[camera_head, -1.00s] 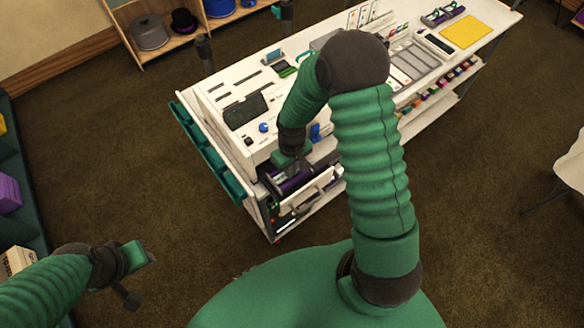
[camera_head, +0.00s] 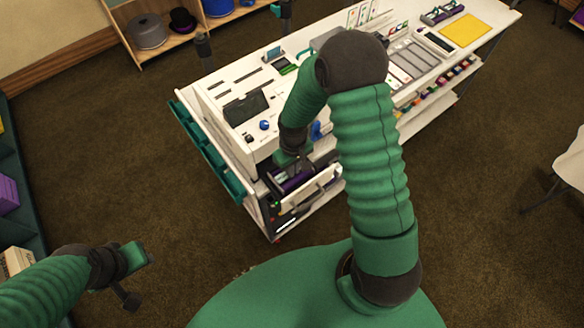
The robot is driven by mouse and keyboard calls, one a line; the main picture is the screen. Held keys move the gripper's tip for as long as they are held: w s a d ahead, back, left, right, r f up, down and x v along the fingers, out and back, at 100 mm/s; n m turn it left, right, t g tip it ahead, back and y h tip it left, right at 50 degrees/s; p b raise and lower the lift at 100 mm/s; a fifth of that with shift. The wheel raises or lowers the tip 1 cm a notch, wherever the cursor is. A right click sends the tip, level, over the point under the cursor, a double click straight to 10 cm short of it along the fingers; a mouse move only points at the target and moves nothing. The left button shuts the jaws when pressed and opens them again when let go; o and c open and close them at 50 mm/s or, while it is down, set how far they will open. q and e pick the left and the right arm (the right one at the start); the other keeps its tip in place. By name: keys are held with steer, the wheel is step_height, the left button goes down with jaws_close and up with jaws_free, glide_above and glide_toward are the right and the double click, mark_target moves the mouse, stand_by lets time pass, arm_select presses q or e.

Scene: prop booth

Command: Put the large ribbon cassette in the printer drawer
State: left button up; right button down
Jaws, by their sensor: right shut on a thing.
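The large ribbon cassette (camera_head: 295,183), dark with purple parts, is at the printer drawer (camera_head: 318,193), which is pulled out and has a white front. My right gripper (camera_head: 292,166) is shut on the cassette from above. The cassette appears to be in or just over the drawer opening; my gripper and the drawer front hide part of it, so I cannot tell if it rests on the bottom. My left gripper (camera_head: 137,262) is at the lower left, far from the printer (camera_head: 232,92), and its finger opening is unclear.
A long white counter (camera_head: 490,22) runs to the upper right with trays, a yellow pad (camera_head: 467,31) and small items. A shelf with hats (camera_head: 150,33) stands behind.

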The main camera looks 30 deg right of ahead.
steer(key=shift+f, duration=0.35)
arm_select(q)
steer(key=shift+a+f, duration=0.35)
steer(key=shift+f, duration=0.05)
steer(key=shift+d, duration=0.3)
arm_select(e)
steer(key=shift+d+f, duration=0.15)
steer(key=shift+d, duration=0.15)
steer(key=c, duration=1.5)
jaws_free()
arm_select(q)
steer(key=shift+a, duration=0.15)
arm_select(e)
steer(key=shift+o, duration=0.2)
steer(key=shift+a, duration=0.15)
arm_select(q)
steer(key=shift+f+b, duration=0.45)
steer(key=shift+b, duration=0.3)
arm_select(e)
step_height(320, 180, up, 17)
